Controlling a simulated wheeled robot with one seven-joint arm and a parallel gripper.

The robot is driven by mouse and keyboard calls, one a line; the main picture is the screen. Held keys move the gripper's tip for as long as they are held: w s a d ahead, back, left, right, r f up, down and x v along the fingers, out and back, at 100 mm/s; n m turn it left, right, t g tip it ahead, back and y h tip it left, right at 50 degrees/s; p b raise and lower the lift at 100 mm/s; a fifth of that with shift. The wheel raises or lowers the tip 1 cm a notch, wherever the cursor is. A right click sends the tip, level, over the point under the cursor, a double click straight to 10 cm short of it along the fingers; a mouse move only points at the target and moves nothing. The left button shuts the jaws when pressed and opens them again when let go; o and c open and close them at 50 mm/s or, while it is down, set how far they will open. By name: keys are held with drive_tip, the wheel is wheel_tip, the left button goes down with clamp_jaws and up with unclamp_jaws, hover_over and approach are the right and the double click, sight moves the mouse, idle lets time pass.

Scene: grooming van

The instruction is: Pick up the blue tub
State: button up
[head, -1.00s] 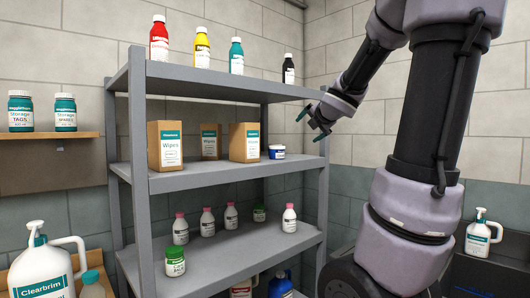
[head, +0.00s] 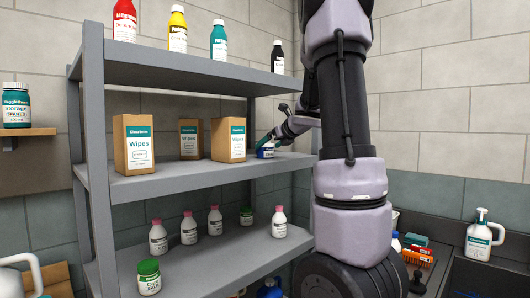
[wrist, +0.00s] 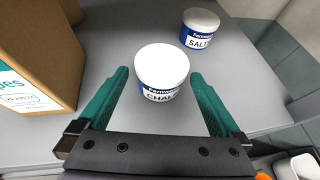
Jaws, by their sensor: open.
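A small blue tub with a white lid (head: 266,151) stands upright at the right end of the middle shelf. In the wrist view its label reads "CHAL…" (wrist: 160,93), and it sits between the tips of my open gripper (wrist: 160,76), with a gap to each finger. A second blue tub with a white lid, labelled "SAL…" (wrist: 200,30), stands farther back to the right. In the head view my gripper (head: 267,139) is at the tub, its fingers partly hidden.
A cardboard wipes box (wrist: 35,55) stands left of my gripper; it also shows in the head view (head: 229,139). The grey middle shelf (head: 180,181) has an upper shelf (head: 180,73) above it. A wall closes off the right side.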

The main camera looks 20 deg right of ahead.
sight(265, 149)
drive_tip(key=x, duration=0.4)
drive_tip(key=shift+w+d+f, duration=0.1)
drive_tip(key=shift+w+f, duration=0.05)
drive_tip(key=shift+f, duration=0.05)
drive_tip(key=c, duration=1.2)
drive_tip(key=shift+o, duration=0.2)
drive_tip(key=shift+r, duration=0.1)
